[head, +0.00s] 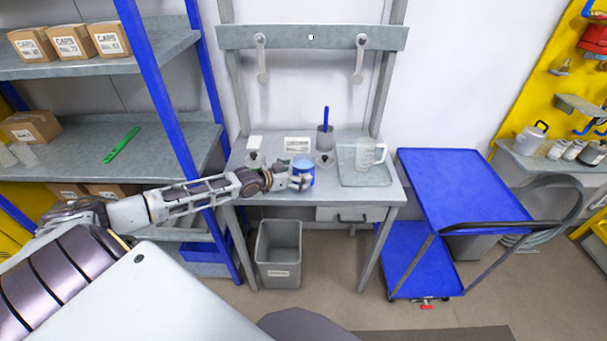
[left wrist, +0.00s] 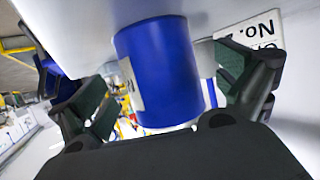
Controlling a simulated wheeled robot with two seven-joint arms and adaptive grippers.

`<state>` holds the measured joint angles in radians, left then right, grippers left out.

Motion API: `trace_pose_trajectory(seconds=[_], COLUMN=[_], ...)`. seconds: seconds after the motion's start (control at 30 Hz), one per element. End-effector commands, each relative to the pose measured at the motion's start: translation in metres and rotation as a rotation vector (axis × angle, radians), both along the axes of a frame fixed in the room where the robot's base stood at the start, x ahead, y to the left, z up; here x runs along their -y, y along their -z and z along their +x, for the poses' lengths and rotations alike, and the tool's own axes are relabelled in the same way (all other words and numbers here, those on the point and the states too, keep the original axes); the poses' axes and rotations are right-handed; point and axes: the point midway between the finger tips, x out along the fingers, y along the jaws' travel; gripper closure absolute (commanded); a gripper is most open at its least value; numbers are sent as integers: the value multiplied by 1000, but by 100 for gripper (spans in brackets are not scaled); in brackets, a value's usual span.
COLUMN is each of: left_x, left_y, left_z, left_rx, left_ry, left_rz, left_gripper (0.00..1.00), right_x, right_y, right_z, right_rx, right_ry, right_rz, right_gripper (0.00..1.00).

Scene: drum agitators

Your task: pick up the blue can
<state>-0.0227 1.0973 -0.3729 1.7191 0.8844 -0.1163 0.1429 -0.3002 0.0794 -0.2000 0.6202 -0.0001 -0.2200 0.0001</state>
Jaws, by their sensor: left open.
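The blue can (head: 304,172) stands on the grey workbench (head: 260,192), near its front edge. My left gripper (head: 301,180) is at the can, reaching in from the left. In the left wrist view the blue can (left wrist: 160,72) sits between the two open fingers (left wrist: 165,100), with a pale label at its left side. Gaps show between the can and both fingers, so the gripper does not look closed on it. My right gripper is not in view.
A tray with a clear jug (head: 370,154) stands right of the can. A cup with a blue-handled tool (head: 325,136) and a small sign (head: 297,144) are behind it. A blue shelf post (head: 160,90) is at left, a blue cart (head: 462,188) at right.

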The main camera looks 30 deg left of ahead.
Motion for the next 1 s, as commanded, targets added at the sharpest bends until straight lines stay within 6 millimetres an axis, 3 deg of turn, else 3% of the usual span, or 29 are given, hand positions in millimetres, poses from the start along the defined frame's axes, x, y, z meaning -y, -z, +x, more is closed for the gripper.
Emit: trace_pose_trajectory(seconds=[0.6, 1.0], left_x=[8, 9], left_y=[11, 12], left_z=[26, 30], left_rx=[1, 0], left_ry=[0, 0], left_rz=[-1, 0], left_gripper=[0, 0], right_x=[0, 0], right_y=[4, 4], right_z=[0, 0], right_rx=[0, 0], right_ry=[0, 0], right_rz=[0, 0], right_gripper=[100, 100])
